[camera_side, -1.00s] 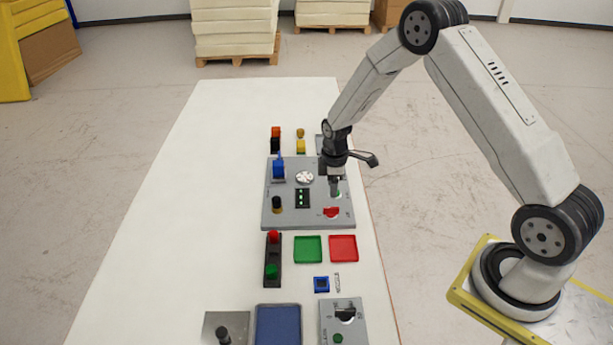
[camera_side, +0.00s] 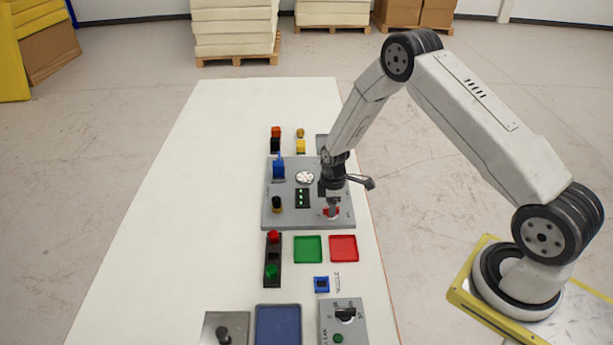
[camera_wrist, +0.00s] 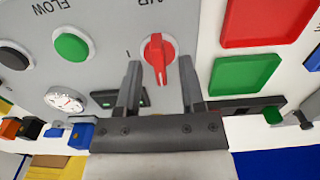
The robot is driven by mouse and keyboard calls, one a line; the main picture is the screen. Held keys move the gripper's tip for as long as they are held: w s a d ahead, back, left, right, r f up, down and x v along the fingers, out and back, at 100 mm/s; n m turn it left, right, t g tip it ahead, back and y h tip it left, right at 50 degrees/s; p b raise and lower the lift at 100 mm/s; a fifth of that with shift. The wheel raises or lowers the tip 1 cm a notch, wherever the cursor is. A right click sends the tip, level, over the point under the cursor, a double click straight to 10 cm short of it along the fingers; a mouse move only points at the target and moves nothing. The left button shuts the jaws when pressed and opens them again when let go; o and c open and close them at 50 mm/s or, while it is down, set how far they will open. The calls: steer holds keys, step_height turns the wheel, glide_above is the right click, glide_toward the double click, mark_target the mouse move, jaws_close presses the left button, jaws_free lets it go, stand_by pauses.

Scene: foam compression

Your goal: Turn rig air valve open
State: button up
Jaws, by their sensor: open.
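The rig panel (camera_side: 267,217) is a grey plate on the white table. Its red air valve handle (camera_wrist: 157,58) shows in the wrist view under part of the word "AIR", with an "I" mark to its left. The handle also shows at the panel's near right in the side view (camera_side: 326,212), partly hidden. My gripper (camera_wrist: 160,80) is open and empty, with one finger on each side of the red handle in the picture. It points down over the valve. I cannot tell whether the fingers touch the handle.
A green knob (camera_wrist: 71,47), a white gauge (camera_wrist: 65,100) and a black knob (camera_wrist: 14,57) are on the same panel. A blue part (camera_side: 279,169) stands up at its far left. Green (camera_side: 308,249) and red (camera_side: 343,248) trays lie in front. The table's left side is clear.

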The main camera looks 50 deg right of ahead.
steer(key=shift+f, duration=0.2)
jaws_close()
